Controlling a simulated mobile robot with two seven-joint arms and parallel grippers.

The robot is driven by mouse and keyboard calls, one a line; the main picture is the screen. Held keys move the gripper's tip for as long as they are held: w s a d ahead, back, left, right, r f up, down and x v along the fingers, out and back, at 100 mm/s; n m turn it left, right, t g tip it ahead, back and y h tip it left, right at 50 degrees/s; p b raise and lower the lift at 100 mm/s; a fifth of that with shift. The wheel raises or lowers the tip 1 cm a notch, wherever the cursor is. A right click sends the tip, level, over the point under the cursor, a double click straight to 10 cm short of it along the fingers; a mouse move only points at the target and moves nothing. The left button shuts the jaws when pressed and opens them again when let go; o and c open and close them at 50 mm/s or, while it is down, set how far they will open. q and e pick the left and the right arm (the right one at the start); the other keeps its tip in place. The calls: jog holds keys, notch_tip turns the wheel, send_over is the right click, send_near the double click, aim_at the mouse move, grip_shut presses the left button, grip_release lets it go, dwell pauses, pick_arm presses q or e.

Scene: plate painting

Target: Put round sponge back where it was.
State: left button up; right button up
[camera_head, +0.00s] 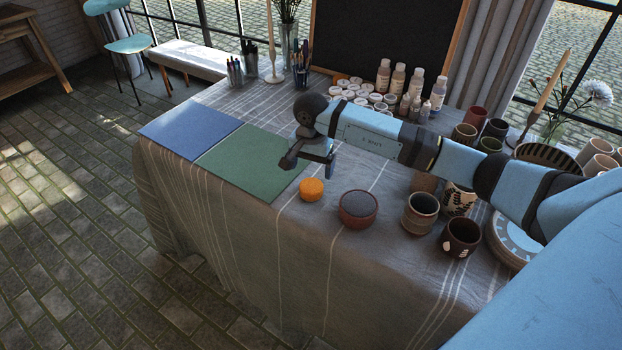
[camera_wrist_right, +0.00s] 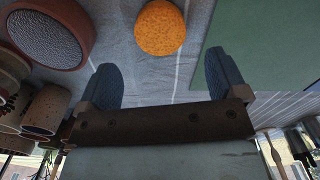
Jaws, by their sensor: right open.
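The round sponge (camera_head: 311,189) is orange and lies on the striped grey tablecloth, just right of the green mat (camera_head: 262,168) and left of a reddish-brown bowl with a dark grey top (camera_head: 357,208). My right gripper (camera_head: 314,164) is above and just behind the sponge, open and empty. In the right wrist view the sponge (camera_wrist_right: 160,27) lies beyond the two spread blue fingers (camera_wrist_right: 172,80), apart from both, with cloth visible between them. The bowl (camera_wrist_right: 52,36) is at upper left there. My left gripper is not in view.
A blue mat (camera_head: 191,127) adjoins the green one. Cups and pots (camera_head: 420,212) crowd the table's right side beneath my right arm. Paint jars and bottles (camera_head: 397,83) stand at the back before a blackboard (camera_head: 385,40). The front cloth strip is clear.

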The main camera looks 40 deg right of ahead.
aim_at(311, 185)
jog(key=s+a+r+m+t+y, duration=0.1)
jog(key=s+a+m+y, duration=0.4)
jog(key=a, duration=0.4)
jog(key=s+a+r+m+t+y, duration=0.1)
jog(key=s+a+m+y, duration=0.25)
jog(key=a+y, duration=0.45)
jog(key=s+a+r+m+t+y, duration=0.1)
jog(key=s+a+r+m+y, duration=0.15)
jog(key=a+m+y, duration=0.55)
jog(key=s+d+f+n+t+h, duration=0.3)
jog(key=s+f+n+h, duration=0.4)
jog(key=n, duration=0.8)
jog(key=s+d+f+n+t+h, duration=0.3)
jog(key=s+f+n+h, duration=0.5)
jog(key=n, duration=0.7)
notch_tip(311, 185, down, 2)
jog(key=shift+d+f+t+h, duration=0.1)
jog(key=shift+d+t+h, duration=0.25)
jog(key=shift+t+h, duration=0.7)
jog(key=shift+n, duration=0.25)
